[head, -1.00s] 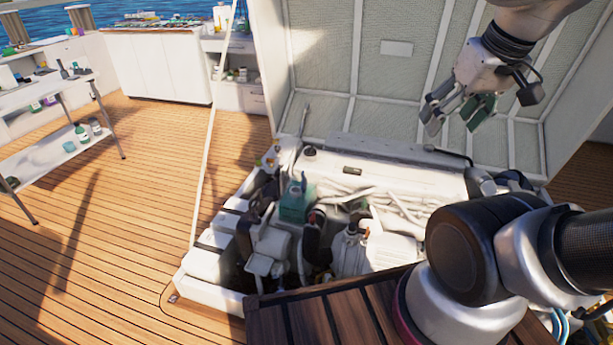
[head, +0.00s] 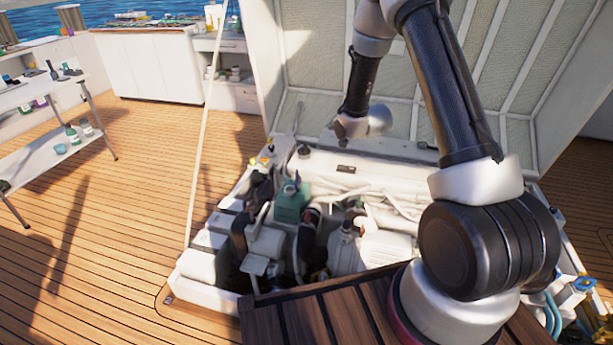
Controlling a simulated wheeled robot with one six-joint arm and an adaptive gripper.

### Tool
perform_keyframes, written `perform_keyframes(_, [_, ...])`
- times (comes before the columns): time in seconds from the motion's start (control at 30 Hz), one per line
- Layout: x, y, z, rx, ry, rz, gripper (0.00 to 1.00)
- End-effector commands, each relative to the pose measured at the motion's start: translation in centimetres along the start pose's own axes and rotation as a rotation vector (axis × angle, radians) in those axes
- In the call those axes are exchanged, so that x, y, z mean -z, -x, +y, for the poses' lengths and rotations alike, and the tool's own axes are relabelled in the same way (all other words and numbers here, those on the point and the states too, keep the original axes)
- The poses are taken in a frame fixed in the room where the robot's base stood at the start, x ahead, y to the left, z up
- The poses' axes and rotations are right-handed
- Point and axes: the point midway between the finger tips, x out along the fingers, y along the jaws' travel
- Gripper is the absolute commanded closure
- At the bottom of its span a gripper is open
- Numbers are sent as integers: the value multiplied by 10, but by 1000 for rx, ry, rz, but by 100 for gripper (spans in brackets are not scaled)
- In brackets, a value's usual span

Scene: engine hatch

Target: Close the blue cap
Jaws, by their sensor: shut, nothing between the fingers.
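A small blue part (head: 584,284) shows at the lower right edge of the engine bay, beside my arm's base. It may be the blue cap, but it is too small to tell whether it is open or shut. My arm rises from the lower right, bends over at the top and comes down above the back of the engine. Its wrist hangs over the white engine cover (head: 395,180). My gripper's fingers do not show; the wrist and arm links seem to hide them.
The raised hatch lid (head: 310,75) stands behind the engine bay. A green box (head: 291,205) and several hoses and white parts fill the bay. A slatted wooden board (head: 300,322) lies in front. A shelf table (head: 50,150) stands left on open deck.

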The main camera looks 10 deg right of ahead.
Motion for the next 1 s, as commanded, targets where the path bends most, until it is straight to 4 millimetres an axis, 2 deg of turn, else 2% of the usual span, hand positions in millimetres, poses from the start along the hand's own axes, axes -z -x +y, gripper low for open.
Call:
perform_keyframes(0.03, [-20,-18,20,28,-48,1,100])
perform_keyframes(0.1, [-43,-36,40,84,-125,15,100])
perform_keyframes(0.2, [-80,-53,71,167,-238,27,100])
perform_keyframes(0.3, [-116,-59,102,247,-350,34,100])
perform_keyframes(0.4, [-146,-57,128,315,-446,38,100])
perform_keyframes(0.5, [-166,-51,146,365,-516,41,100])
perform_keyframes(0.63, [-179,-46,157,401,-563,42,100])
perform_keyframes(0.77, [-180,-51,155,411,-573,43,100])
perform_keyframes(1.0, [-173,-91,138,412,-570,44,100])
